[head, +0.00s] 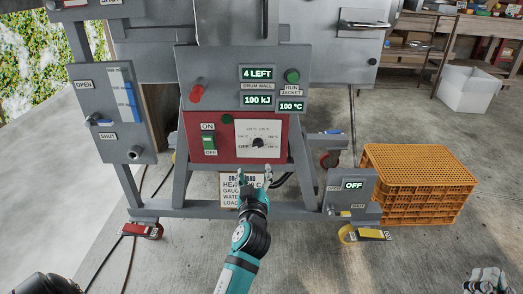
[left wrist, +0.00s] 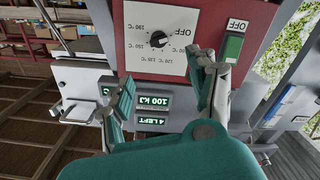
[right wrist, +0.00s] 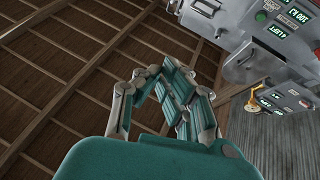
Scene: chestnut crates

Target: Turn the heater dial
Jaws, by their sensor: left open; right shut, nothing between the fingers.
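The heater dial (head: 258,142) is a small black knob on a white temperature plate (head: 245,128) set in a red panel (head: 224,157). In the left wrist view the dial (left wrist: 158,39) shows upside down with its scale in °C. Its pointer setting is too small to read surely. My left gripper (head: 255,175) is open just below and in front of the dial, apart from it. In the left wrist view its fingers (left wrist: 165,72) are spread with nothing between them. My right gripper (head: 488,280) is at the bottom right corner, shut and empty, far from the panel; its fingers (right wrist: 154,74) meet.
A green ON/OFF switch (head: 209,142) sits left of the dial. Green readouts (head: 257,73), a red knob (head: 196,93) and a green button (head: 292,76) are above. A sign (head: 228,189) hangs below. Orange crates (head: 420,170) stand right on open concrete floor.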

